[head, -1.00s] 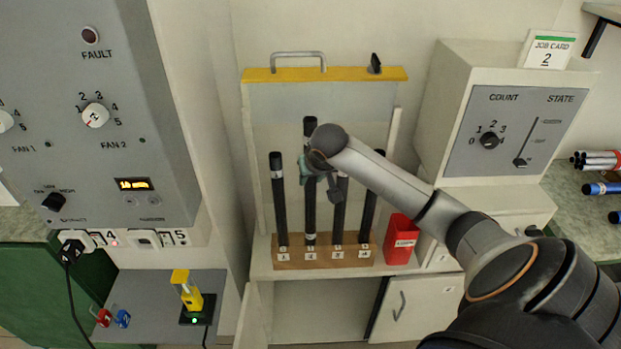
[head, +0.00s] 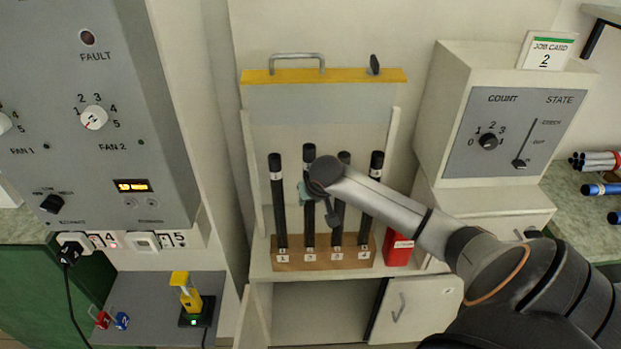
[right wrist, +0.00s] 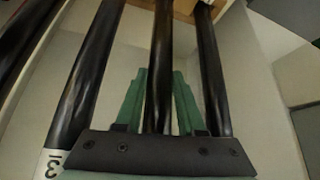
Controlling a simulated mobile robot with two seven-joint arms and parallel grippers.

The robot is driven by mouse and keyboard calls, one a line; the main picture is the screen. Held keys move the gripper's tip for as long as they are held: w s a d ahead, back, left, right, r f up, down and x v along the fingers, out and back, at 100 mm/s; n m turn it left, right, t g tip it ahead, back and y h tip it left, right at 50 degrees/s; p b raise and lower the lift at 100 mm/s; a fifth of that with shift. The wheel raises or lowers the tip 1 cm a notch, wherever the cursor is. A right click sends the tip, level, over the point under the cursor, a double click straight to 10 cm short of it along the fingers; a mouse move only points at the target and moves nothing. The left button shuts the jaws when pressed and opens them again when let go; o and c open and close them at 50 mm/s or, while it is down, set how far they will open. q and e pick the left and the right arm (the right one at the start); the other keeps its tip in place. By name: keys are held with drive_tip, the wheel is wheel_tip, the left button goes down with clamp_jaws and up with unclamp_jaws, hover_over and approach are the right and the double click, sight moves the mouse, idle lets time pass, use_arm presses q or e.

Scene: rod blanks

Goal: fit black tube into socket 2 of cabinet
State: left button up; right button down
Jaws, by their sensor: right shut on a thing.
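Several black tubes stand upright in a row in a wooden socket block (head: 265,258) on the white cabinet (head: 262,275), with small number labels on the block's front. The second black tube from the left (head: 310,226) has its lower end at the second socket; its top stands slightly above its neighbours. My right gripper (head: 308,191) is shut on this tube at its upper half. In the right wrist view the tube (right wrist: 162,50) runs between the green fingers, with other tubes on both sides. The exact seating depth is hidden. My left gripper is not in view.
Neighbouring tubes (head: 279,210) and (head: 370,195) stand close on either side. A red box (head: 398,250) is right of the block. A yellow-edged panel (head: 390,75) rises behind. A grey control box (head: 485,130) with job card 2 (head: 547,52) stands right, a fault panel (head: 130,60) left.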

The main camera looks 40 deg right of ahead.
drive_tip(key=shift+f, duration=0.2)
drive_tip(key=c, duration=0.5)
unclamp_jaws()
drive_tip(key=w+v, duration=0.1)
drive_tip(key=v, duration=1.2)
drive_tip(key=s+a+f+n+t+y, duration=0.1)
drive_tip(key=s+a+f+n+y, duration=0.1)
drive_tip(key=a+f, duration=0.45)
drive_tip(key=s+a+f+n+y, duration=0.15)
drive_tip(key=a+f, duration=0.25)
drive_tip(key=f, duration=0.5)
drive_tip(key=s+a+f+n+t, duration=0.1)
drive_tip(key=s+a+f, duration=0.2)
drive_tip(key=s+a, duration=0.1)
drive_tip(key=s+a+f+n+y, duration=0.1)
drive_tip(key=s+a+f, duration=0.3)
drive_tip(key=s, duration=0.1)
drive_tip(key=s+a+f+n+t+y, duration=0.1)
drive_tip(key=s+a+f+n, duration=0.1)
drive_tip(key=s+a+f, duration=0.1)
drive_tip(key=shift+s+a+f+t, duration=0.2)
drive_tip(key=shift+s+a+t, duration=0.1)
drive_tip(key=shift+s+a, duration=0.6)
